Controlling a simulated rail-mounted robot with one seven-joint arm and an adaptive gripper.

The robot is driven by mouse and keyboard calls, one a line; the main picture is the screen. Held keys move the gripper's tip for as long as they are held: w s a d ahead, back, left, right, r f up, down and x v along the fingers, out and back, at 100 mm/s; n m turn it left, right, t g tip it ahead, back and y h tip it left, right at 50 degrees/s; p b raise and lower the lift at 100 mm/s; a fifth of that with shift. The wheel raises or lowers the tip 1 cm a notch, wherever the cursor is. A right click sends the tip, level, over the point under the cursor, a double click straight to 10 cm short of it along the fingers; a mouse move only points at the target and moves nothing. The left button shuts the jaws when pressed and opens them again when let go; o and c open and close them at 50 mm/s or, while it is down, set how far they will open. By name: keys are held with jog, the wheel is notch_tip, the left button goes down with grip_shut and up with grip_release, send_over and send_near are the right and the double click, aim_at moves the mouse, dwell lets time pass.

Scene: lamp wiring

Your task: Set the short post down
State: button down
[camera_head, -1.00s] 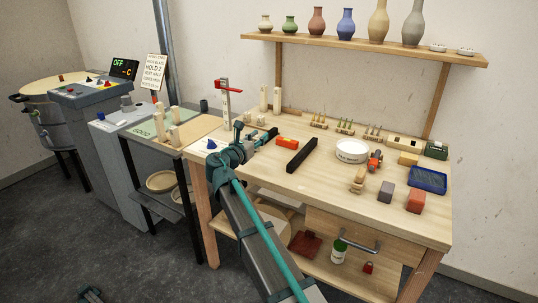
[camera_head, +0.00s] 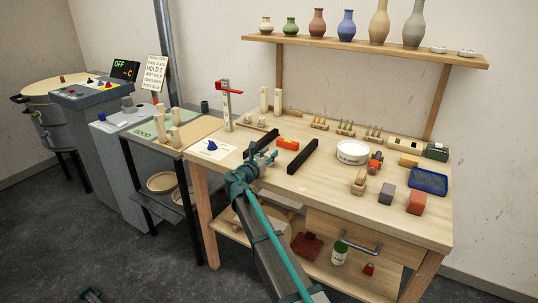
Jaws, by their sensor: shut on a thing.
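I cannot tell whether the post touches the bench top.
A red-topped upright stand (camera_head: 227,108) and pale wooden posts (camera_head: 264,100) stand at the back left. A paper with a blue piece (camera_head: 212,147) lies left. A white dish (camera_head: 352,152) is to the right.

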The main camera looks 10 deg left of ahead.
jog(key=c, duration=0.8)
grip_release()
jog(key=shift+f, duration=0.1)
jog(key=v, duration=1.2)
jog(key=shift+b, duration=0.3)
